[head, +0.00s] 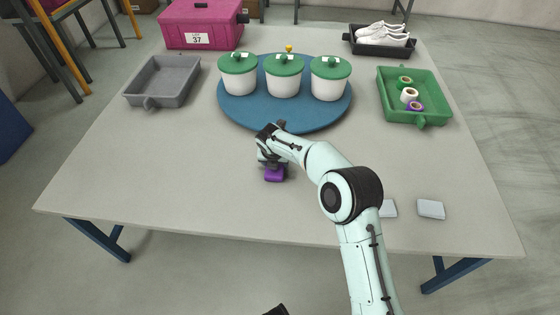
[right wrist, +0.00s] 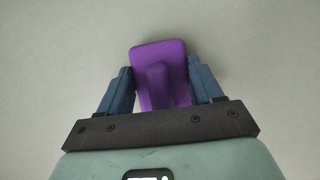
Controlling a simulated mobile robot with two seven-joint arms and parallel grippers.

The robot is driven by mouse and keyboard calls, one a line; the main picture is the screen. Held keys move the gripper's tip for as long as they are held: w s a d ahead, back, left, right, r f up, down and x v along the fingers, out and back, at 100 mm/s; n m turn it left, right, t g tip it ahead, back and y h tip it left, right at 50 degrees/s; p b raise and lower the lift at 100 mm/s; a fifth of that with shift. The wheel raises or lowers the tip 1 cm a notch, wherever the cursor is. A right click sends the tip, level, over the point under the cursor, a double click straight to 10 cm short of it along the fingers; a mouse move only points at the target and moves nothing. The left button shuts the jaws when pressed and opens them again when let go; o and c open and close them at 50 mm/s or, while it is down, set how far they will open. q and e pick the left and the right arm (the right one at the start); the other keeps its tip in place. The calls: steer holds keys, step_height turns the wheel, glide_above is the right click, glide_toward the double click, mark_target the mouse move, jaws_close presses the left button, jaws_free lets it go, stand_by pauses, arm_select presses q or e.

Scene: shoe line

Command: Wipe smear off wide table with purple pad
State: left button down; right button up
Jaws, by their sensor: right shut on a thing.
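The purple pad (head: 275,174) is at the middle of the wide table (head: 150,190), at or just above its top; I cannot tell if it touches. My right gripper (head: 272,163) is shut on it. In the right wrist view the purple pad (right wrist: 158,60) has a raised grip, which sits between the two blue fingers of the gripper (right wrist: 162,88). I see no clear smear on the table; my right arm hides part of the surface. A dark piece at the bottom edge of the head view may be my left gripper, with its fingers not readable.
A blue round mat (head: 285,122) holds three white pots with green lids. A grey tray (head: 133,97) is at left, a green tray (head: 437,95) with rolls at right. A magenta box (head: 200,22) and a shoe tray stand behind. Two pale pads lie front right. The front left is clear.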

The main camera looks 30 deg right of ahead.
steer(key=shift+w+a+f, duration=0.1)
steer(key=shift+w+a, duration=0.5)
steer(key=shift+a, duration=0.2)
steer(key=shift+w+a, duration=0.6)
steer(key=shift+a, duration=0.15)
steer(key=shift+w+a, duration=0.75)
steer(key=shift+a, duration=0.1)
steer(key=shift+s+d+r+p, duration=0.2)
steer(key=shift+s+d+p, duration=0.6)
steer(key=shift+d, duration=0.25)
steer(key=shift+s+d+f+p, duration=0.1)
steer(key=shift+s+d+p, duration=0.45)
steer(key=shift+s+d, duration=0.55)
steer(key=shift+s+d+f, duration=0.2)
steer(key=shift+s+d, duration=0.2)
steer(key=shift+d, duration=0.15)
